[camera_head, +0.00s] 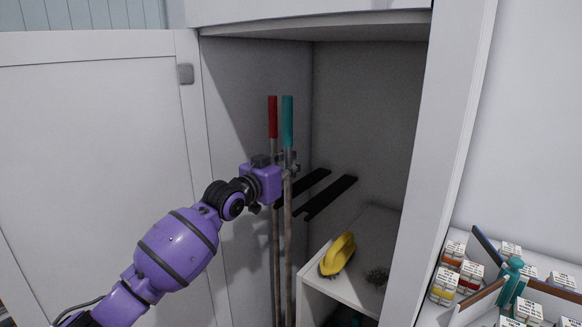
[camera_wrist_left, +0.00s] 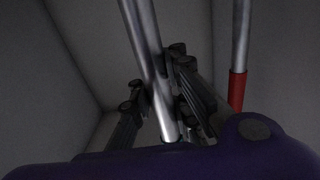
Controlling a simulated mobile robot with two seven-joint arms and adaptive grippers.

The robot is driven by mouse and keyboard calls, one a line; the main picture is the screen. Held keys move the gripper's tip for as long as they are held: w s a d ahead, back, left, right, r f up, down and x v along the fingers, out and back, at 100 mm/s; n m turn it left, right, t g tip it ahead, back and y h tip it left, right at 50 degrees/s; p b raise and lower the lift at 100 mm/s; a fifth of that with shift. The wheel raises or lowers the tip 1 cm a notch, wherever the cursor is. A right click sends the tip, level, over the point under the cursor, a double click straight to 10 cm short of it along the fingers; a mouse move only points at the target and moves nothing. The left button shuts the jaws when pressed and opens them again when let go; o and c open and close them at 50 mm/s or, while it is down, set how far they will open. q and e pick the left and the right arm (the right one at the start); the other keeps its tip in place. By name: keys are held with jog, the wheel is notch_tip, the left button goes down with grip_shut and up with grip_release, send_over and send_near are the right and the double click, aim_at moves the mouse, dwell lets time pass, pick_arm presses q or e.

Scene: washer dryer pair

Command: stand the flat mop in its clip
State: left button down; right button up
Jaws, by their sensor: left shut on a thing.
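A teal-topped pole (camera_head: 288,120) stands nearly upright inside the open tall cabinet. A red-topped pole (camera_head: 272,117) stands close beside it, to its left. Both lower ends are out of view, so I cannot see which one carries the flat mop head. My left gripper (camera_head: 288,168) reaches in from the left and is shut on the metal shaft below the teal grip. In the left wrist view its fingers (camera_wrist_left: 160,97) close around this bare shaft (camera_wrist_left: 147,50); the red grip (camera_wrist_left: 237,91) is to the right, apart. No clip can be made out clearly. My right gripper is not in view.
Two black bars (camera_head: 329,197) lie behind the poles. A yellow brush (camera_head: 338,254) sits on the low white shelf (camera_head: 345,285) to the right. The cabinet door (camera_head: 90,150) stands open at left. Outside, at right, a tray holds small boxes and a teal bottle (camera_head: 510,280).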

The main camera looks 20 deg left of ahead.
pick_arm(q)
jog(key=shift+r+b+x, duration=0.2)
jog(key=shift+b+x, duration=0.15)
jog(key=shift+x, duration=1)
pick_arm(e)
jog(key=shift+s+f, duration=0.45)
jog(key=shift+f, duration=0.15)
pick_arm(q)
jog(key=shift+b+x, duration=1.15)
jog(key=shift+x, duration=1.75)
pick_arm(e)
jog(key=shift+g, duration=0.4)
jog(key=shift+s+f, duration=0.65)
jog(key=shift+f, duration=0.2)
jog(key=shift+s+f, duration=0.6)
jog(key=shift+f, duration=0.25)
pick_arm(q)
jog(key=shift+d, duration=0.15)
jog(key=shift+r, duration=0.1)
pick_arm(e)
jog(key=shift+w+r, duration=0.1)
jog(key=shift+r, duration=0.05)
